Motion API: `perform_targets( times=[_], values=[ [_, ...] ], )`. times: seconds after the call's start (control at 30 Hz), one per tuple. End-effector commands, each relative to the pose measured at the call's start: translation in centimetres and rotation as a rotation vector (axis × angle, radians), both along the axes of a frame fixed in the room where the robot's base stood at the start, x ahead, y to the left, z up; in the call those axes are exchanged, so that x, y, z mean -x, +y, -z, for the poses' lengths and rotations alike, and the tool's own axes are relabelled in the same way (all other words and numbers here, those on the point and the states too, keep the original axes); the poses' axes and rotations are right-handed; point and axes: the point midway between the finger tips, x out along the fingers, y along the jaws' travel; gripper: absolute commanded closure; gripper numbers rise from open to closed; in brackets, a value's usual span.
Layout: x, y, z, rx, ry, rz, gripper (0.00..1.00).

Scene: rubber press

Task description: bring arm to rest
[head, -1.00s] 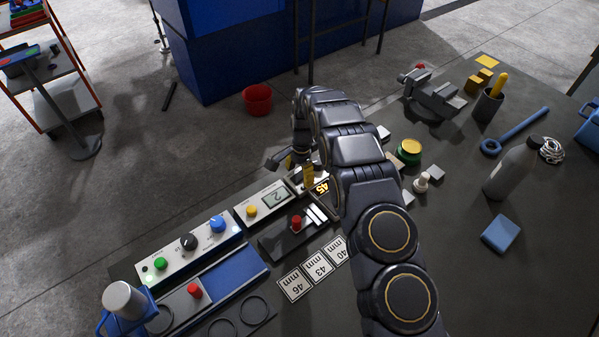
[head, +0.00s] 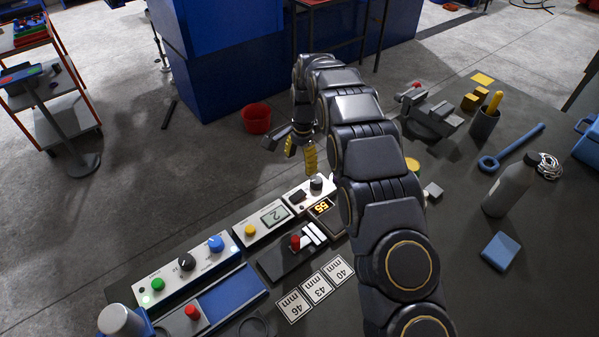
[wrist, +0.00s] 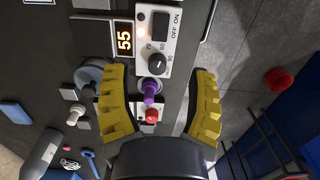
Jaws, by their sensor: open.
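My arm reaches across the table from the lower right in the head view. My gripper (head: 296,148) hangs beyond the table's far edge area, above the control panels, with its yellow-padded fingers showing partly. In the wrist view my gripper (wrist: 168,103) is open, its two yellow ribbed fingers wide apart with nothing held between them. Below and beyond the fingers stand a purple knob-like piece (wrist: 151,88) and a small red button (wrist: 152,115). The panel with a black dial (wrist: 158,59) and an on/off switch lies further up. A display (head: 323,206) reads 55.
A control box (head: 187,263) with green, black and blue knobs lies at the front left. Cards marked 46, 43 and 40 mm (head: 316,287) lie beside it. A grey bottle (head: 509,188), a blue block (head: 501,251) and a vise (head: 428,113) stand at right. A red bucket (head: 256,118) is on the floor.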

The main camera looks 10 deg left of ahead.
Motion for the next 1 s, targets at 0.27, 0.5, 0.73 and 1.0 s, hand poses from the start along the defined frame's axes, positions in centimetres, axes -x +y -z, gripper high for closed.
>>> perform_targets(
  times=[0.27,0.5,0.73,1.0],
  values=[
    [0.0,0.0,-0.3,0.001,0.001,0.000,0.43],
    [0.0,-0.1,-0.4,0.000,0.000,-0.001,0.43],
    [2.1,-2.5,-4.4,0.007,-0.002,-0.068,0.43],
    [9.6,-7.9,-11.8,0.013,0.015,-0.246,0.43]
  ],
)
